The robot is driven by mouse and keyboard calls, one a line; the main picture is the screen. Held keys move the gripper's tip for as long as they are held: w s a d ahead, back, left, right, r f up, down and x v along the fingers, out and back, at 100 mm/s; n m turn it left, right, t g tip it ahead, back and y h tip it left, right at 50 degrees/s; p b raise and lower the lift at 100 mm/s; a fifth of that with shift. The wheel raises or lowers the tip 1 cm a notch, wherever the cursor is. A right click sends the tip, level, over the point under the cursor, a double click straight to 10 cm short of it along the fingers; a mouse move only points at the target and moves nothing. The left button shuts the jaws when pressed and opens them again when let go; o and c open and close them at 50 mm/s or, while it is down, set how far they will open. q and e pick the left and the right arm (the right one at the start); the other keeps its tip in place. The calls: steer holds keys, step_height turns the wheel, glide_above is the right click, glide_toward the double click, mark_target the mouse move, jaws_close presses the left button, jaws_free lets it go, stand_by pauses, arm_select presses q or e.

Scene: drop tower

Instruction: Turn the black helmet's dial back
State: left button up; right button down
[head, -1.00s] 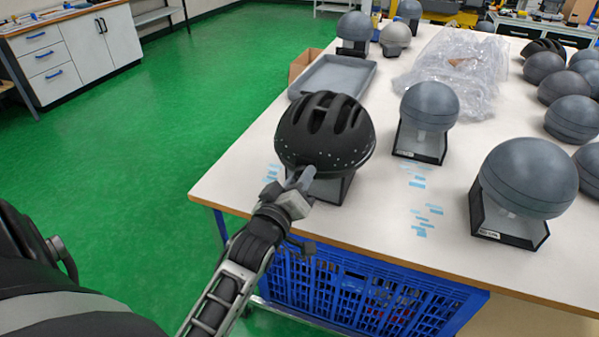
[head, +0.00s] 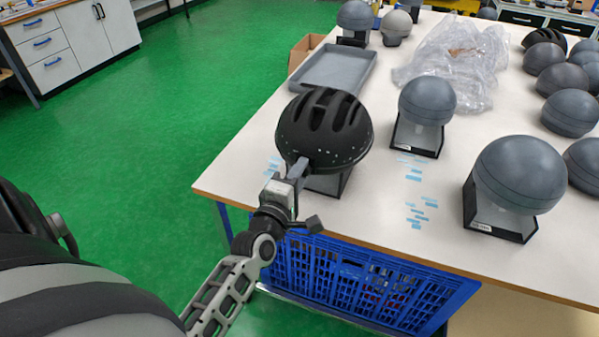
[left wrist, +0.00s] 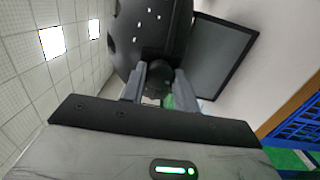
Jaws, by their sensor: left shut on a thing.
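The black helmet (head: 324,128) sits on a headform stand (head: 328,183) near the table's left front corner. Its vented shell faces up. In the left wrist view the helmet's underside edge (left wrist: 150,28) fills the top middle. The round black dial (left wrist: 160,76) shows there between the two fingers. My left gripper (head: 300,168) reaches the helmet's near rim and is shut on the dial; its fingers also show in the left wrist view (left wrist: 160,88). In the head view the dial is hidden by the gripper. My right gripper is not in view.
Grey headforms on black stands (head: 427,100) (head: 518,175) stand to the right. A grey tray (head: 335,68) and clear plastic wrap (head: 455,62) lie behind the helmet. Blue crates (head: 365,283) are under the table edge. Blue tape strips (head: 420,212) mark free tabletop.

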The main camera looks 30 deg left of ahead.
arm_select(q)
steer(key=shift+n, duration=0.6)
steer(key=o, duration=1)
steer(key=s+d+b, duration=0.1)
steer(key=s, duration=0.4)
steer(key=s+d+b, duration=0.1)
steer(key=s, duration=0.4)
steer(key=s+d, duration=0.1)
steer(key=s, duration=0.4)
steer(key=shift+s+f+b, duration=0.25)
steer(key=shift+s+b, duration=0.1)
steer(key=shift+b, duration=0.05)
